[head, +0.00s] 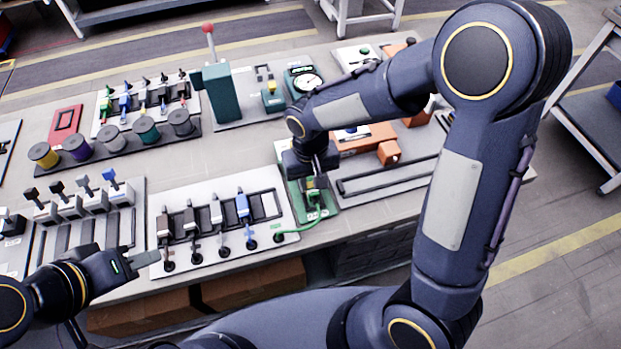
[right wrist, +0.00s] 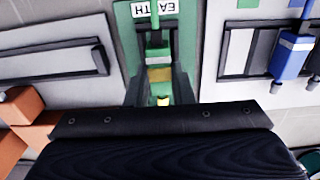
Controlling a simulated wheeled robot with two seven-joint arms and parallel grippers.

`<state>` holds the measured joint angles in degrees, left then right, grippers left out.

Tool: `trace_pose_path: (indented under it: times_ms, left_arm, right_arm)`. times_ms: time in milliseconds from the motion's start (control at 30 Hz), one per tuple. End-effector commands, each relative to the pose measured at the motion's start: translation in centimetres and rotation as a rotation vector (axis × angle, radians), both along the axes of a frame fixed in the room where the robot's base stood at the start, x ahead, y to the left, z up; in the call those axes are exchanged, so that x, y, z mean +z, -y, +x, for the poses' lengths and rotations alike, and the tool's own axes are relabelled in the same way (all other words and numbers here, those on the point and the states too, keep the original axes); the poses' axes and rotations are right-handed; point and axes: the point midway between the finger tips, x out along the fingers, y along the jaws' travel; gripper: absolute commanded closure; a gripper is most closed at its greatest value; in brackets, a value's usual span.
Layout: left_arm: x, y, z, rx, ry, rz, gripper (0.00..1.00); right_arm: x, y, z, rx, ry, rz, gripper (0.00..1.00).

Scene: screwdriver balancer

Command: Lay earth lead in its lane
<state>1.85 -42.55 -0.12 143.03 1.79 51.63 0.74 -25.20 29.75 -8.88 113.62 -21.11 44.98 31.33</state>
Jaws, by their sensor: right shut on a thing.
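The earth lead (head: 318,208) has a green and yellow plug and a green cable. The cable curves down left to a round socket at the white board's lower right corner. Its plug (right wrist: 158,72) shows in the right wrist view, lying along the green earth lane (right wrist: 127,45) below a label reading EARTH. My right gripper (head: 315,182) is shut on the plug over the green plate (head: 329,195); its fingertips are mostly hidden. I cannot tell if the plug touches the lane floor. My left gripper (head: 130,262) is in front of the white board, away from the lead; its jaw opening is unclear.
The white board (head: 285,190) left of the green plate holds brown, black, grey and blue leads (head: 243,207) in lanes. A grey slotted tray (head: 385,180) and orange blocks (head: 389,153) lie right of the plate. Spools (head: 180,121) and a dial gauge (head: 307,82) stand behind.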

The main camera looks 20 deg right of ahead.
Motion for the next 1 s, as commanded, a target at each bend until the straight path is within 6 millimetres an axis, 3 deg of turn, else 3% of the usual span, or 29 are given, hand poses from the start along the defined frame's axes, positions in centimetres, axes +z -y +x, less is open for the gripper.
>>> trace_pose_path:
  times_ms: [967, 1000]
  left_arm:
    - [-1.1, 0.0, 0.0, 0.0, 0.0, 0.0, 0.64]
    - [-1.1, 0.0, 0.0, 0.0, 0.0, 0.0, 0.64]
  right_arm:
    - [-1.2, 0.0, 0.0, 0.0, 0.0, 0.0, 0.99]
    - [-1.2, 0.0, 0.0, 0.0, 0.0, 0.0, 0.78]
